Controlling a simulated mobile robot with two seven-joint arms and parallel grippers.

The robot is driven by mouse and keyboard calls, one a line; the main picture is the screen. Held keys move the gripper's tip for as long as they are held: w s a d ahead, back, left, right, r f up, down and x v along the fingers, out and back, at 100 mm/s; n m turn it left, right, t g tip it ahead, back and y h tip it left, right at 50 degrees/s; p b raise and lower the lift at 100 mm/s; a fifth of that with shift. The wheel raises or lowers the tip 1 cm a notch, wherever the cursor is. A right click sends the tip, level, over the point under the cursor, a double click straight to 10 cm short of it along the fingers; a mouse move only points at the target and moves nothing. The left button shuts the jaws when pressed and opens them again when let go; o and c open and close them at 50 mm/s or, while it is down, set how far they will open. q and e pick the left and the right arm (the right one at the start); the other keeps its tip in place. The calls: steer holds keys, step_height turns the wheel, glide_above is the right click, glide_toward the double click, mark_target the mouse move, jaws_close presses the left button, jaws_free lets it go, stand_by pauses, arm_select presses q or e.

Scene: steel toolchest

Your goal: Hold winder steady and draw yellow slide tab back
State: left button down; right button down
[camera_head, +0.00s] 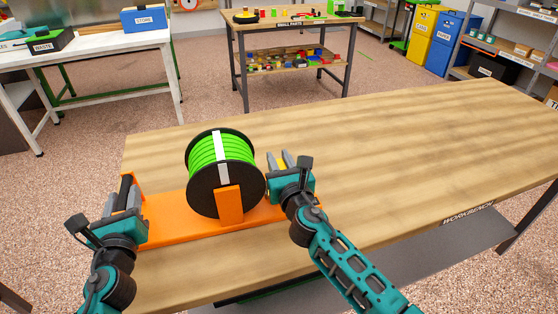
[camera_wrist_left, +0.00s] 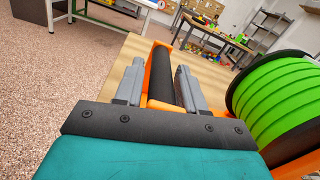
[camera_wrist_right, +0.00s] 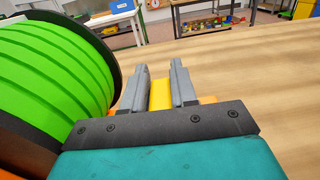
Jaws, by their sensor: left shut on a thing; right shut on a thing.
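The winder is an orange base (camera_head: 168,217) near the workbench's front left, with a black spool of green cord (camera_head: 222,150) upright on it. A black bar handle (camera_head: 126,190) stands at its left end. My left gripper (camera_head: 124,192) is shut on this handle, which shows between the fingers in the left wrist view (camera_wrist_left: 160,75). My right gripper (camera_head: 281,163) is just right of the spool, shut on the yellow slide tab (camera_wrist_right: 161,94), which shows between its fingers in the right wrist view. In the head view the tab is mostly hidden by the gripper.
The workbench (camera_head: 400,150) is bare to the right of and behind the winder. The spool (camera_wrist_right: 50,75) stands close beside my right gripper. A small-parts table (camera_head: 290,22), bins and shelves stand well beyond the bench.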

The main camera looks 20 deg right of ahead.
steer(key=shift+a, duration=0.1)
steer(key=shift+s+d+f, duration=0.1)
steer(key=shift+d, duration=2.1)
steer(key=c, duration=1)
jaws_free()
steer(key=shift+o, duration=0.2)
steer(key=s, duration=1.2)
steer(key=shift+s+a, duration=0.1)
steer(key=shift+a, duration=0.05)
